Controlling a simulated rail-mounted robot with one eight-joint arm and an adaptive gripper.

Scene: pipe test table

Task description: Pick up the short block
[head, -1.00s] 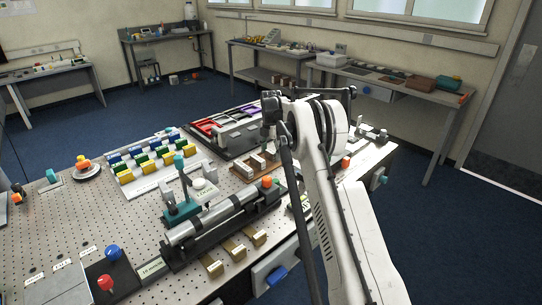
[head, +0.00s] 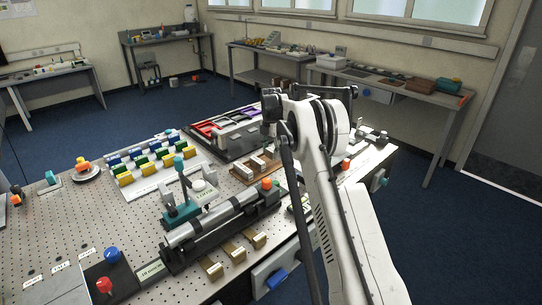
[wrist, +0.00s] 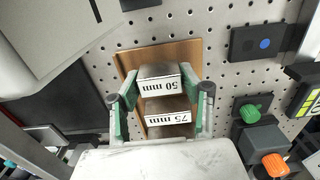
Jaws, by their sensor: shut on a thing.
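In the wrist view, the short block (wrist: 160,87), labelled "50 mm", sits between the fingertips of my gripper (wrist: 160,76). The green-padded fingers are shut on its two sides. A second block (wrist: 168,112), labelled "75 mm", is just below it in the picture, also between the fingers. Both are over a wooden tray (wrist: 187,49); I cannot tell whether the short block is clear of it. In the head view, the wooden tray (head: 243,174) with pale blocks lies left of my arm. My gripper is hidden there behind the arm.
A perforated metal table (head: 90,216) carries the fixtures. A pipe clamp rig (head: 222,218) stands in front of the tray, and red and purple bins (head: 205,128) lie behind it. In the wrist view, green (wrist: 250,112) and orange (wrist: 274,164) knobs are at the right.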

